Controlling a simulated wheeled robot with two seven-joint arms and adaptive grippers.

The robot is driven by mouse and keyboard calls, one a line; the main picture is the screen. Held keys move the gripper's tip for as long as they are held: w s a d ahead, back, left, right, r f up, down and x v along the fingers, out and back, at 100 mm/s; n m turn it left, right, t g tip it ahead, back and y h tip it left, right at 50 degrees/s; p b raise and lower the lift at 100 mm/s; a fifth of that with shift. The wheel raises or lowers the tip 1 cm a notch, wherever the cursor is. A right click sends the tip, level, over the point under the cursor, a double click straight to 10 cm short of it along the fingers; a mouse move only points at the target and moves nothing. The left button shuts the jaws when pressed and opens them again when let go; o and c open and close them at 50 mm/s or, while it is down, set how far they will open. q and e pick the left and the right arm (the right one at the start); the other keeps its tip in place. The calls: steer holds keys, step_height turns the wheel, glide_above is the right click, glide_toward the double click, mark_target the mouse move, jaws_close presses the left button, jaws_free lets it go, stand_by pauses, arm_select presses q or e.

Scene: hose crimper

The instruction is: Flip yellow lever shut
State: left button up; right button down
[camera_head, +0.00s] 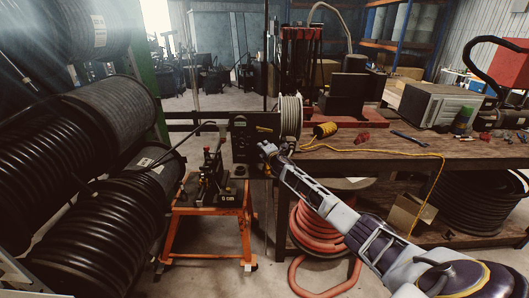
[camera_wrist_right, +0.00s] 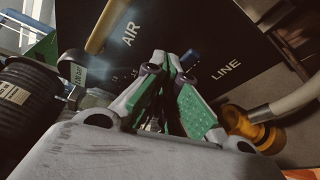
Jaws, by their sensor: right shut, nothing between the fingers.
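The yellow lever (camera_wrist_right: 108,25) shows at the top left of the right wrist view, as a yellow bar in front of a black panel (camera_wrist_right: 225,42) lettered AIR LINE. In the head view the black panel (camera_head: 240,128) stands at the left end of the workbench, with a small yellow bar (camera_head: 264,129) on its face. My right gripper (camera_head: 264,147) is just in front of the panel, below that bar. In the right wrist view its green-padded fingers (camera_wrist_right: 170,65) are shut and empty, apart from the lever. My left gripper is not in view.
A yellow-brass fitting (camera_wrist_right: 255,132) sits right of the fingers in the wrist view. An orange stand (camera_head: 208,211) with a black machine is left of the gripper. The workbench (camera_head: 365,153) is on the right, with a red hose coil (camera_head: 318,232) below. Black hose reels (camera_head: 85,225) fill the left.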

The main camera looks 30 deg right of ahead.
steer(key=shift+s+a+r, duration=0.15)
steer(key=shift+s+r, duration=0.05)
steer(key=shift+s, duration=0.25)
steer(key=shift+s+a+r, duration=0.15)
steer(key=shift+s, duration=0.25)
steer(key=s+a+r, duration=0.2)
steer(key=s+a, duration=0.1)
steer(key=s, duration=0.3)
steer(key=shift+r, duration=0.2)
steer(key=shift+a, duration=0.1)
